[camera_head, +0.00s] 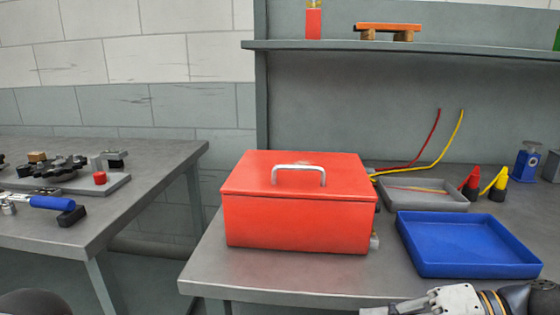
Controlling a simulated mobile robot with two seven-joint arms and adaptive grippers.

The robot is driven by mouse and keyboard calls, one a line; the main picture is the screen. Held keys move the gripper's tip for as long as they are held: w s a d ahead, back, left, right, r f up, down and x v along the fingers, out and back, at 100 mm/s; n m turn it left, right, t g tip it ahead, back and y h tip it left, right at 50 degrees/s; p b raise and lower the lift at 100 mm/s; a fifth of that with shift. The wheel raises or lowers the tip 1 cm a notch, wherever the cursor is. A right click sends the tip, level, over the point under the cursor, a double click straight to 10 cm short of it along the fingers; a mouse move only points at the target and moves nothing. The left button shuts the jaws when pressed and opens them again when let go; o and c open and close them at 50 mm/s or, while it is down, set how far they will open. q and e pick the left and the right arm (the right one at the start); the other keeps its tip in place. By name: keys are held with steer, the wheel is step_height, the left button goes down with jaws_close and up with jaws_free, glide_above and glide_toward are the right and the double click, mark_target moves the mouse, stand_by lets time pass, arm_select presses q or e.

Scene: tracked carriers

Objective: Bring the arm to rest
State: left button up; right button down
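My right arm comes in at the bottom right corner. The grey-white body of my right gripper (432,304) shows at the bottom edge, in front of the table, pointing left. Its fingertips are cut off or too small to tell, so I cannot see whether it is open or shut. I see nothing held in it. A dark rounded shape at the bottom left corner may be part of my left arm; my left gripper is not in view.
A closed red toolbox (297,215) stands on the front table (270,272). Right of it are an empty blue tray (465,250) and a grey tray (425,203). Several parts and a blue-handled tool (50,202) lie on the left table (150,165). A gap separates the tables.

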steer(key=s+a+f+g+h, duration=0.4)
steer(key=s+a+f, duration=0.2)
steer(key=s+f, duration=0.5)
steer(key=s+d+f+g+h+p, duration=0.2)
steer(key=s+d+f+g+h, duration=0.15)
steer(key=s+f, duration=0.75)
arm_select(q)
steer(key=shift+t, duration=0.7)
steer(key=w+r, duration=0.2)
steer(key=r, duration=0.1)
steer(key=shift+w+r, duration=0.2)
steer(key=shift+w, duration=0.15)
arm_select(e)
steer(key=s+d+n+h, duration=0.2)
steer(key=s+d+h, duration=0.3)
steer(key=s, duration=0.6)
steer(key=shift+s+d+n+h, duration=0.15)
steer(key=shift+d+n+h, duration=0.25)
steer(key=shift+d, duration=0.7)
steer(key=shift+t, duration=0.25)
